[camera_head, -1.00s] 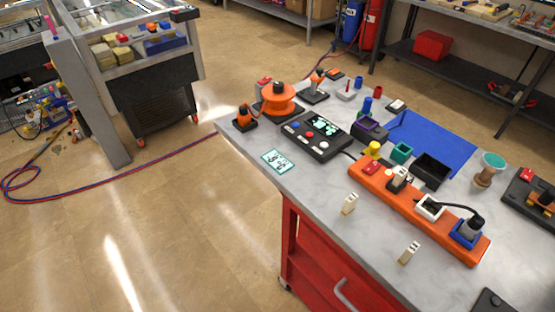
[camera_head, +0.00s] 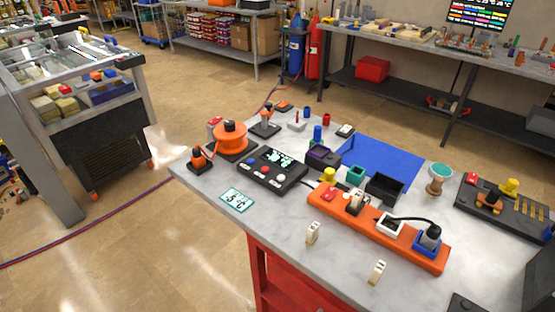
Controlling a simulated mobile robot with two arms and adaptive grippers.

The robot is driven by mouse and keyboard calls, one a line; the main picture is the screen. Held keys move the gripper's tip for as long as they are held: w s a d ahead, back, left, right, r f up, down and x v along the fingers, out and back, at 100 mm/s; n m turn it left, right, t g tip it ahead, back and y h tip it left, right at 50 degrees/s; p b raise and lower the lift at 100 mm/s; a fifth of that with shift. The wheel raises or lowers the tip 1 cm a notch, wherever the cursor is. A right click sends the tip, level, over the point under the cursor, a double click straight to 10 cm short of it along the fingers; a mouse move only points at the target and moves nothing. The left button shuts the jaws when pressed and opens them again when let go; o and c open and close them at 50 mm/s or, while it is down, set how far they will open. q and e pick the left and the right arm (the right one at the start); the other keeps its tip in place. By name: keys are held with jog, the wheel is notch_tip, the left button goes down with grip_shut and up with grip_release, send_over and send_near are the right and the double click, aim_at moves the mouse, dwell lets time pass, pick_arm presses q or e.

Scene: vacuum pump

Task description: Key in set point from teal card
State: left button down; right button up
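The teal card (camera_head: 237,200) lies flat on the grey workbench top (camera_head: 290,222), near its left edge. It has a teal border and dark writing that looks like "-5 °C", too small to be sure. A black controller box (camera_head: 271,174) sits just behind and to the right of the card. Its lit display (camera_head: 279,158) shows greenish-white characters I cannot read. Blue, red and white buttons are on its top face. Neither of my grippers is in view.
An orange power strip (camera_head: 378,228) with plugs lies right of the controller. An orange reel (camera_head: 230,138) and a small orange-black device (camera_head: 199,160) stand behind and left. A blue mat (camera_head: 382,162) and black bin (camera_head: 385,188) lie farther back. Two beige plugs stand at the front.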

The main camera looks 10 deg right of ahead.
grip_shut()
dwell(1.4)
